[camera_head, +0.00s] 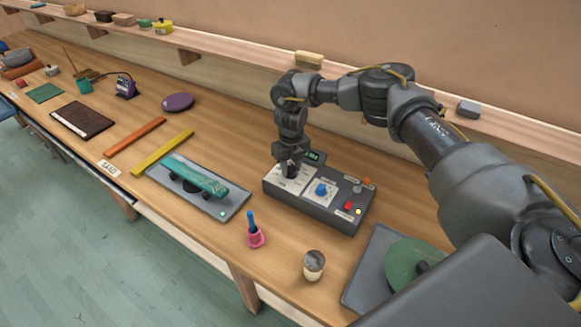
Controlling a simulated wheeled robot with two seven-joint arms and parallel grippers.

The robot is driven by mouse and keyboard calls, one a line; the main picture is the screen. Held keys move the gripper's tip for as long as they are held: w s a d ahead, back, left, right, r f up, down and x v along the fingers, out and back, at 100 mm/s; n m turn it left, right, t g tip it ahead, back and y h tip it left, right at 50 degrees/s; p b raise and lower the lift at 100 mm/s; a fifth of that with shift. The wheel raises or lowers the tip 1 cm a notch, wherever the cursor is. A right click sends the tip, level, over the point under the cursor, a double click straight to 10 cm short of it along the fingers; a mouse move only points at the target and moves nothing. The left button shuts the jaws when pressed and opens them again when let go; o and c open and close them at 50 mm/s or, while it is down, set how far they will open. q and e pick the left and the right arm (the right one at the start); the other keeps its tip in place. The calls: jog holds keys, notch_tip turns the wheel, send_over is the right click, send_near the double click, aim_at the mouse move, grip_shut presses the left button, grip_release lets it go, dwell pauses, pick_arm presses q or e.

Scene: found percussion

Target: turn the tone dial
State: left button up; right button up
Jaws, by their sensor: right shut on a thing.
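A dark grey control box (328,216) sits on the wooden bench in the middle of the view. On its top are a blue knob (321,189) on a white plate, a red button (348,206) and a small green-lit display (313,156). My right gripper (290,172) points down over the box's left white panel and is shut on a dark knob there. The gripper hides most of that knob. I cannot read the panel labels, so I cannot tell which knob is the tone dial. My left gripper is not in view.
A grey tray with a teal bar (196,176) lies left of the box. A pink holder (255,238) and a small jar (314,265) stand in front of it. A green disc (411,262) on a grey pad lies right. A shelf (245,52) runs along the wall behind.

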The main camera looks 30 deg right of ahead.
aim_at(291, 168)
jog(key=shift+m, duration=1.4)
jog(key=o, duration=1)
jog(key=shift+c, duration=0.2)
jog(key=shift+r, duration=0.1)
jog(key=shift+r+b, duration=0.3)
jog(key=shift+b, duration=0.05)
notch_tip(291, 168, up, 10)
jog(key=b, duration=0.1)
jog(key=shift+b, duration=0.3)
